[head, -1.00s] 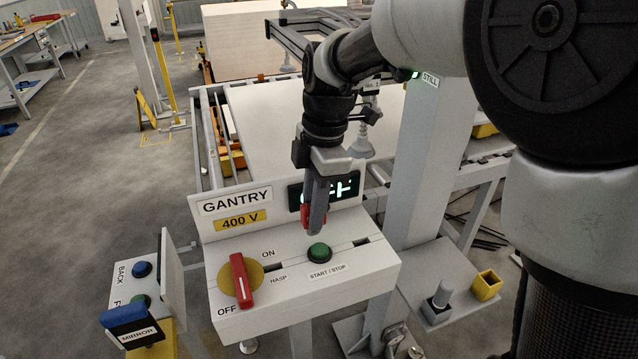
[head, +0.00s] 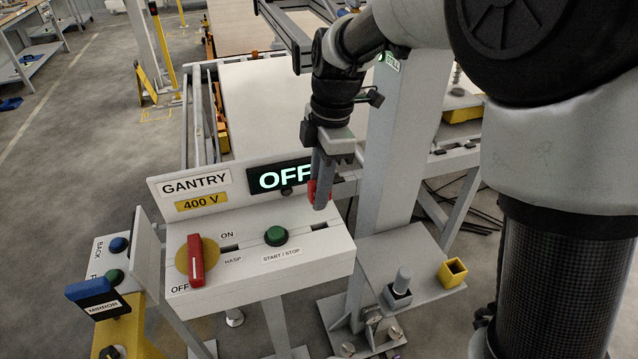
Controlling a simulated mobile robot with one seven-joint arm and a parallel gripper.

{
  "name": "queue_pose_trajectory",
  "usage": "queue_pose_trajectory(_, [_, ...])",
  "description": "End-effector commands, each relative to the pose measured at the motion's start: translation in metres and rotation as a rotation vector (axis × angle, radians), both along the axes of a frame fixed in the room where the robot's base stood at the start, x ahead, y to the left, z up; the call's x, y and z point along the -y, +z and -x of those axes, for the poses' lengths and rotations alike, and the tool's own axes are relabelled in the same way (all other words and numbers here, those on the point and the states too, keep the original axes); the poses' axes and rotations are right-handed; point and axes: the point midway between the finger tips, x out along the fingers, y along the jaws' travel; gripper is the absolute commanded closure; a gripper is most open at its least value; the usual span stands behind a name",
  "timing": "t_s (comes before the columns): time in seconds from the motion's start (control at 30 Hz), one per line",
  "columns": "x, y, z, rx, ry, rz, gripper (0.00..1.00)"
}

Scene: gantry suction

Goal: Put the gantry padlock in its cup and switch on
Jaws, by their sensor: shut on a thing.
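My gripper (head: 321,201) points down and is shut on the red padlock (head: 312,191), of which only a small part shows beside the fingers. It is held near the right end of the GANTRY panel, in front of the sign board. The rotary switch (head: 196,260) has a red handle on a yellow disc; the handle stands near upright, its lower end by OFF. The HASP slot (head: 231,248) beside it looks empty. A yellow square open cup (head: 452,273) stands on the low grey plate to the right. Its visible inside looks empty.
A lit display (head: 283,179) reads OFF. A green START / STOP button (head: 276,235) sits mid-panel. A grey post (head: 395,150) stands right of the panel. A grey peg on a block (head: 400,287) is left of the cup. A MIRROR control box (head: 100,290) stands at lower left.

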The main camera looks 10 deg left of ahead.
Motion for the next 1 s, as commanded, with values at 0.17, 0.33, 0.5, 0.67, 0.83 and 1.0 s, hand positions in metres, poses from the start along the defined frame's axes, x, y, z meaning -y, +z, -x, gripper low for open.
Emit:
queue_pose_trajectory(0.17, [0.0,0.0,0.0,0.0,0.0,0.0,1.0])
queue_pose_trajectory(0.33, [0.0,-0.005,0.0,-0.001,0.001,0.0,1.0])
queue_pose_trajectory(0.5, [0.0,-0.021,0.0,-0.001,0.0,0.0,1.0])
queue_pose_trajectory(0.67, [0.0,-0.036,0.0,-0.001,0.0,0.0,1.0])
queue_pose_trajectory(0.83, [0.0,-0.041,0.0,0.0,0.001,0.0,1.0])
queue_pose_trajectory(1.0, [0.0,-0.04,0.0,0.0,0.0,0.0,1.0])
